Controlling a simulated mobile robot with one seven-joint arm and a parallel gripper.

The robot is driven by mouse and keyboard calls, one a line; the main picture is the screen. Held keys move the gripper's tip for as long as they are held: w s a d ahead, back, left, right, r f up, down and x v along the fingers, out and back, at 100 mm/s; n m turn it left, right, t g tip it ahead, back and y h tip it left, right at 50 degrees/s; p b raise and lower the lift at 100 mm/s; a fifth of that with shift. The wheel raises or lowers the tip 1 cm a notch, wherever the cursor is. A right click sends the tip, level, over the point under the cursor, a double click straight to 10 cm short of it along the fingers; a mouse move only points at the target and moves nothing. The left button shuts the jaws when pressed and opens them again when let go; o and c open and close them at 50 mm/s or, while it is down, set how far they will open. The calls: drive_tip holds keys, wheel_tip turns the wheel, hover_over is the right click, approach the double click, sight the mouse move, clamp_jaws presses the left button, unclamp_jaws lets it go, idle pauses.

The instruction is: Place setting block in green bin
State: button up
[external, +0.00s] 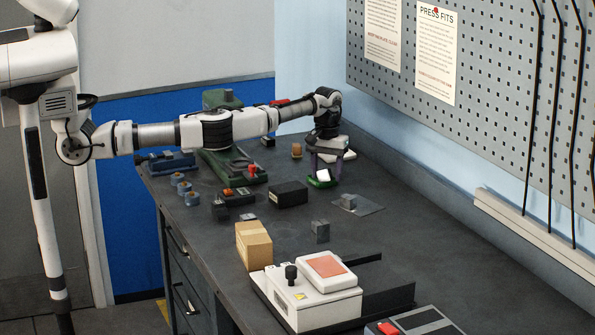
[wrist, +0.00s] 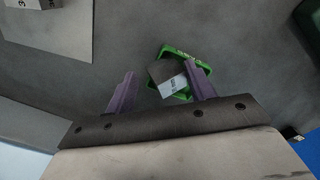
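The green bin (external: 321,184) is a small shallow tray on the dark bench under my gripper (external: 326,167). A grey block with a white, lettered face (external: 323,174) sits tilted in the bin; I cannot read its lettering. In the wrist view, the block (wrist: 166,75) lies at an angle over the bin's near left side, and the green rim (wrist: 205,68) shows around it. My gripper (wrist: 160,74) has its purple fingers wide apart, with a clear gap between the left finger and the block. The right finger hides part of the bin.
Another grey block (external: 349,201) rests on a flat grey plate (external: 370,209) right of the bin. A black box (external: 288,193) stands to the left, a small grey block (external: 320,231) nearer. A cardboard box (external: 254,246) and white instrument (external: 310,300) occupy the front.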

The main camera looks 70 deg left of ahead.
drive_tip(key=shift+r, duration=0.1)
drive_tip(key=shift+r+b, duration=0.35)
drive_tip(key=shift+r, duration=0.15)
wheel_tip(320, 180, up, 12)
drive_tip(key=b, duration=0.1)
